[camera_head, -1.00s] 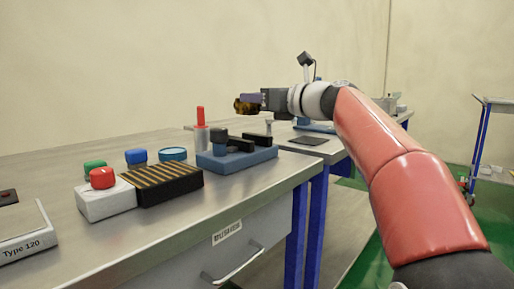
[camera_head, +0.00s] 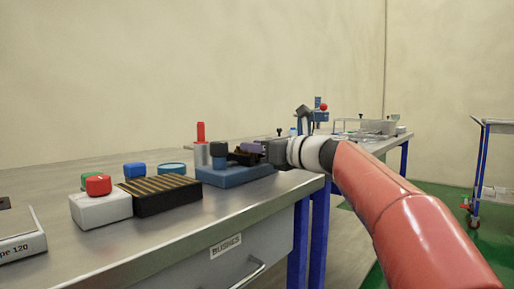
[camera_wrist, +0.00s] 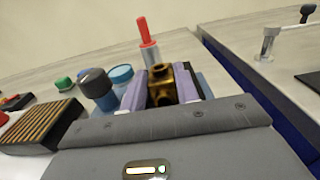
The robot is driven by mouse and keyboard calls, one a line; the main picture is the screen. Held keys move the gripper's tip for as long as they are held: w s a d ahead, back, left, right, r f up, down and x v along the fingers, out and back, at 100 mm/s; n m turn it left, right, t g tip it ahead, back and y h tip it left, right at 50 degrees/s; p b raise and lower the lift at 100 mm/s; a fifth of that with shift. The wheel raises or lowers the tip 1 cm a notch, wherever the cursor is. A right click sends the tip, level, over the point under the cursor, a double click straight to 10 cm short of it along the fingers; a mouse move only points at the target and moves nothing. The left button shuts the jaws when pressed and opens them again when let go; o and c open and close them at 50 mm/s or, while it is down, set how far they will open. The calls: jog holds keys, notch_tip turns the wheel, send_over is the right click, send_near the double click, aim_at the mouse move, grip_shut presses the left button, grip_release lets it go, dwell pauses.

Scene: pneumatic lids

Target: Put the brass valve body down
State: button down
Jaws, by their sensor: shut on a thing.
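The brass valve body (camera_wrist: 176,84) is between the two purple fingers of my gripper (camera_wrist: 162,92) in the wrist view. In the head view my gripper (camera_head: 254,149) is low over the blue fixture (camera_head: 236,174) at the bench's right end. There the valve body (camera_head: 240,157) is dark and partly hidden by the fingers and fixture parts. I cannot tell whether it touches the fixture. The fixture's near side is hidden by my gripper in the wrist view.
A red-topped grey cylinder (camera_head: 201,145) stands behind the fixture. To the left are a ribbed black block (camera_head: 166,194), a white box with a red button (camera_head: 100,208), a blue-capped part (camera_head: 134,171) and a blue-rimmed round dish (camera_head: 171,169). A second bench (camera_head: 376,145) lies beyond a gap.

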jog(key=c, duration=1.1)
grip_release()
jog(key=shift+o, duration=0.2)
jog(key=shift+r, duration=0.15)
jog(key=v, duration=1.2)
